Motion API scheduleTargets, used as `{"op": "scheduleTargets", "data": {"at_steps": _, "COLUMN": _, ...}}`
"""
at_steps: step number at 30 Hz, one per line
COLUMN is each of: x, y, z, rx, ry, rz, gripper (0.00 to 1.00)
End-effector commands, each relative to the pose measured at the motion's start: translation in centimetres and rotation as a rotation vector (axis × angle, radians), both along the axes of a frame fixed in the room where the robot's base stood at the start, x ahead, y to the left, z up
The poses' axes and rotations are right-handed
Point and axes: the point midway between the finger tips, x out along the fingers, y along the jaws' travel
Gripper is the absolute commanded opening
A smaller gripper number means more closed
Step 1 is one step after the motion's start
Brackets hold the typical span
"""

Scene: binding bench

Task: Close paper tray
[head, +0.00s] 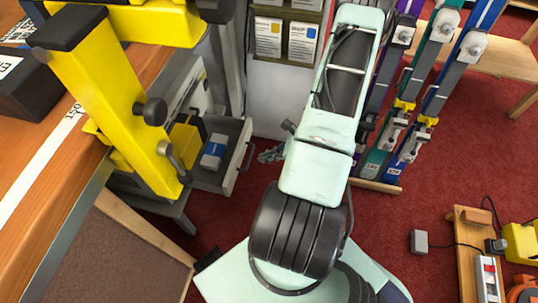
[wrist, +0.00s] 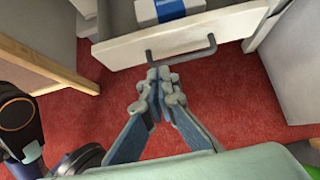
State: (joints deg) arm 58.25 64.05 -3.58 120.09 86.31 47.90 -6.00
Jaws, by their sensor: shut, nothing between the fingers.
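The paper tray (head: 236,172) is a grey drawer pulled out of a cabinet beside the yellow machine in the head view. In the wrist view its pale front (wrist: 120,48) spans the top, with a dark bar handle (wrist: 195,54) on it. A white and blue pack (head: 214,151) lies inside the tray; it also shows in the wrist view (wrist: 168,8). My gripper (wrist: 159,74) is shut and empty, its fingertips just in front of the handle's left part. Contact with the handle cannot be told. In the head view my arm hides most of the gripper.
A yellow machine frame (head: 110,100) stands over the left side by a wooden bench (head: 50,150). Tall coloured clamp-like posts (head: 420,80) stand at the right. A wooden board with devices (head: 470,250) lies at lower right. Red carpet (wrist: 235,90) is open below the tray.

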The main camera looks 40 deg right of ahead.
Motion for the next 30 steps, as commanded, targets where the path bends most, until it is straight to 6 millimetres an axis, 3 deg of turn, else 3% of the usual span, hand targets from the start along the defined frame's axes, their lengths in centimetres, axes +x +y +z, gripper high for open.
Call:
{"op": "scheduleTargets", "data": {"at_steps": 1, "x": 0.6, "y": 0.6, "z": -1.2, "rx": 0.002, "ry": 0.001, "rz": 0.002, "gripper": 0.00}}
{"op": "scheduleTargets", "data": {"at_steps": 7, "x": 2.9, "y": 2.4, "z": -4.1, "rx": 0.001, "ry": 0.001, "rz": 0.003, "gripper": 0.00}}
{"op": "scheduleTargets", "data": {"at_steps": 15, "x": 5.6, "y": 4.3, "z": -3.8, "rx": -0.002, "ry": 0.001, "rz": 0.001, "gripper": 0.00}}
{"op": "scheduleTargets", "data": {"at_steps": 30, "x": 6.1, "y": 4.6, "z": -3.6, "rx": -0.002, "ry": 0.001, "rz": 0.001, "gripper": 0.00}}
